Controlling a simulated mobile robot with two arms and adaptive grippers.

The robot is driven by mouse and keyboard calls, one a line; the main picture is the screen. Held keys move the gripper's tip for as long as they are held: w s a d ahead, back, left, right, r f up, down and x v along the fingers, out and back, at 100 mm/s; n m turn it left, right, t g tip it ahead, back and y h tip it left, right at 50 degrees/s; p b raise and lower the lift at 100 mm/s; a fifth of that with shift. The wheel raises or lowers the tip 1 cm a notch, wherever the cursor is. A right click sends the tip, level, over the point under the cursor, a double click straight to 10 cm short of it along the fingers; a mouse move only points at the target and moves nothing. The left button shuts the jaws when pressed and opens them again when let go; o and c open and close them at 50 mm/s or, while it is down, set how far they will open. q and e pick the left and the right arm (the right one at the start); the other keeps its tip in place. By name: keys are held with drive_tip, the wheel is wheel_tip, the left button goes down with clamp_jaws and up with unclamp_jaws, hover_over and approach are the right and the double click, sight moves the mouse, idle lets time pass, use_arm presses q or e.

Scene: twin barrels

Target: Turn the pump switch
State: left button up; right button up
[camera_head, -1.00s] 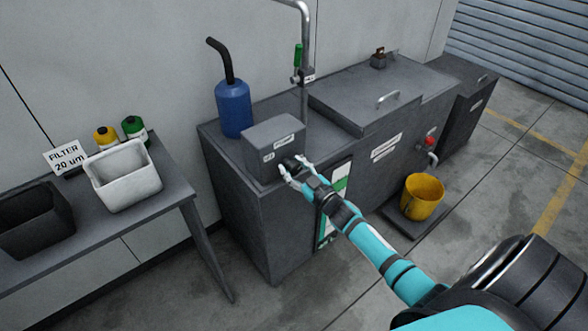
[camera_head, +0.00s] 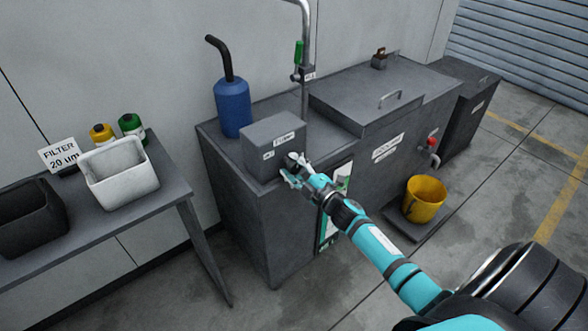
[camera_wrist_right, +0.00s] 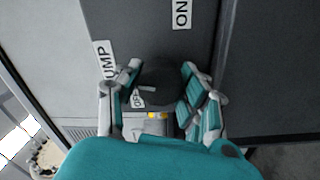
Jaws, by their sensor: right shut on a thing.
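The pump switch is a dark round knob (camera_head: 291,160) on the front of a grey box (camera_head: 272,146) that stands on the dark cabinet. My right gripper (camera_head: 292,172) is shut on the knob. In the right wrist view its fingers (camera_wrist_right: 160,70) are on both sides of the knob (camera_wrist_right: 158,82). An "ON" label (camera_wrist_right: 182,12) is at the top of that view, and an "OFF" label (camera_wrist_right: 138,100) is beside the knob, partly hidden. A short pale mark shows on the knob; I cannot tell which label it points to. My left gripper is not in view.
A blue canister (camera_head: 233,106) and an upright pipe (camera_head: 305,100) stand close to the box. A yellow bucket (camera_head: 424,200) is on the floor at right. A table (camera_head: 165,205) with a white bin (camera_head: 120,177) stands at left.

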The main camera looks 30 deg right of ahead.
drive_tip(key=shift+f+n+b, duration=0.1)
drive_tip(key=shift+n+b, duration=0.2)
drive_tip(key=shift+n, duration=0.8)
drive_tip(key=o, duration=1.2)
drive_tip(key=s, duration=1.2)
drive_tip(key=shift+d, duration=0.45)
drive_tip(key=shift+f, duration=0.15)
